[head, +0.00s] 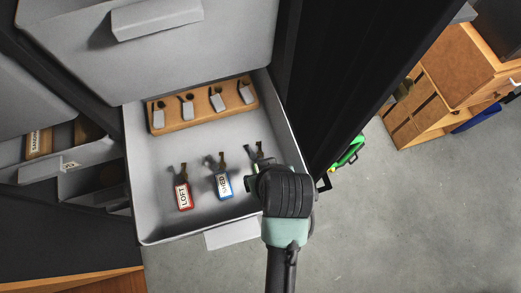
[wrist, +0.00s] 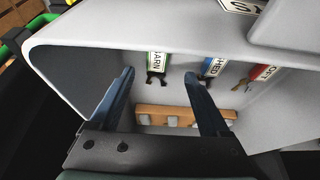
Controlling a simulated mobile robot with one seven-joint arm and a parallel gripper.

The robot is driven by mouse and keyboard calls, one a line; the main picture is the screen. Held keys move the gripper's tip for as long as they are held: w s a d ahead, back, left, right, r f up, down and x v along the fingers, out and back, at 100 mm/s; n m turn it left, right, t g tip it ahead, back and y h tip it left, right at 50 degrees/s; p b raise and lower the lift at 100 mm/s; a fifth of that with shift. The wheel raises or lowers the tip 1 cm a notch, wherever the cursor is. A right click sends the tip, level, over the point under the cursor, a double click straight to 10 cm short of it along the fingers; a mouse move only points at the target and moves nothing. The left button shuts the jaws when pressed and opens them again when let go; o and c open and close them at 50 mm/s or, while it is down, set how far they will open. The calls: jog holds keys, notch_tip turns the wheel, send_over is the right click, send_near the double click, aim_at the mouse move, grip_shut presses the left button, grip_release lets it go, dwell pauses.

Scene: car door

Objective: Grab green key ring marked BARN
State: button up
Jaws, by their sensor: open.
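The green key ring marked BARN (wrist: 158,62) hangs into the wrist view at upper middle, its dark keys toward my gripper. In the head view, its keys (head: 255,150) show in the open drawer at right, and my wrist hides most of its tag. My gripper (wrist: 159,73) is open and empty, with one dark finger on each side of the BARN ring in the picture. I cannot tell how far the fingertips are from it. The blue SHED key ring (head: 223,184) and the red LOFT key ring (head: 183,194) lie to its left in the head view.
The grey drawer (head: 153,226) has raised walls around the rings. A dark cabinet panel (head: 335,75) rises to the right. Open floor (head: 400,220) lies at lower right.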

jog(key=shift+w+f, duration=0.3)
jog(key=shift+f, duration=0.15)
jog(key=shift+p+x, duration=1.05)
jog(key=shift+x, duration=1.5)
jog(key=shift+d, duration=0.15)
grip_shut()
